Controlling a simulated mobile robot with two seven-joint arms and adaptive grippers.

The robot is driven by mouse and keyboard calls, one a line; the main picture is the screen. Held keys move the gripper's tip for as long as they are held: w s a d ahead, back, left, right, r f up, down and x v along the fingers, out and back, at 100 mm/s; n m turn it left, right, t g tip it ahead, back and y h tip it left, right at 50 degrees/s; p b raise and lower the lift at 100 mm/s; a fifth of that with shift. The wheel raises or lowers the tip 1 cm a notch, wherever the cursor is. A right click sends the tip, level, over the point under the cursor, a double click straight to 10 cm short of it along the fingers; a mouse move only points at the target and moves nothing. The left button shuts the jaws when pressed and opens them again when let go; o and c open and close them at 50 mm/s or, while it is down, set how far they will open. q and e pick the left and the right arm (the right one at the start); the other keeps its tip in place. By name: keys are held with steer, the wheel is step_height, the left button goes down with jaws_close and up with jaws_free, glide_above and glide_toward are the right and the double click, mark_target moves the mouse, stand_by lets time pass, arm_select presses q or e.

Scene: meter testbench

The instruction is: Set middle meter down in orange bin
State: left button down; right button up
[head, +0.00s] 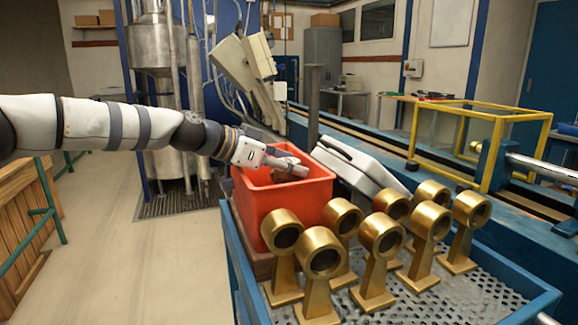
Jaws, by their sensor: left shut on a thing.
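The orange bin (272,215) stands open at the back left of the blue cart. My left gripper (300,168) reaches in from the left and is over the bin's mouth, with its fingertips about level with the rim. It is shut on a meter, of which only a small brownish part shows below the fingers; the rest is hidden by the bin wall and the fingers. Several brass-coloured meters (381,246) with round heads stand upright on the cart in front of and right of the bin. My right gripper is not in view.
The blue cart has a perforated metal top (470,300), bare at the front right. A white and grey case-like object (365,170) leans behind the bin's right side. A yellow frame (490,150) stands on the blue bench at right.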

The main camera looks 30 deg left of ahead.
arm_select(q)
steer(key=shift+r, duration=0.4)
steer(key=shift+f, duration=0.1)
steer(key=shift+f, duration=0.6)
steer(key=c, duration=0.7)
jaws_free()
steer(key=shift+s+f, duration=0.1)
steer(key=shift+f, duration=0.1)
steer(key=shift+f, duration=0.1)
